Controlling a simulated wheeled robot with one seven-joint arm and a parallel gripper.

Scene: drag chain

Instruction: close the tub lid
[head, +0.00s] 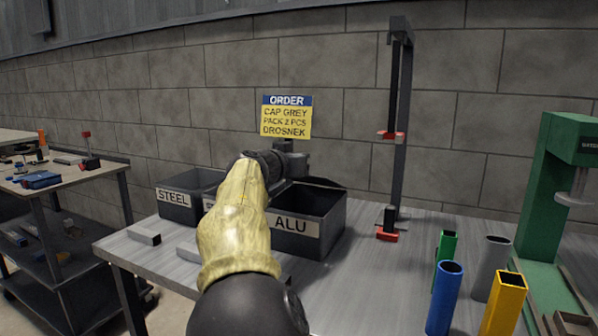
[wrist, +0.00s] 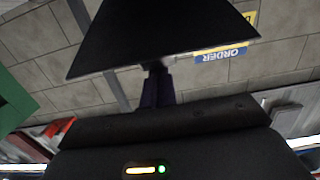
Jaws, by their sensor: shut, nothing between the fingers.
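Three dark open-topped tubs stand in a row on the bench: one labelled STEEL (head: 173,197), a middle one mostly hidden behind my arm, and one labelled ALU (head: 325,230). A thin dark edge (head: 322,183) shows at the back of the ALU tub; I cannot tell whether it is a lid. My gripper (head: 292,160) is above the tubs, partly hidden by my yellow-sleeved arm. In the wrist view my shut, empty fingers (wrist: 157,88) reach toward a flat black panel (wrist: 160,38), possibly the lid. Whether they touch is unclear.
A blue tube (head: 443,300), a yellow tube (head: 503,303), a grey tube (head: 492,268) and a green tube (head: 446,246) stand at the right. A dark post (head: 399,130) and a green machine (head: 550,195) rise beyond. The bench (head: 350,285) is clear in front of the ALU tub.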

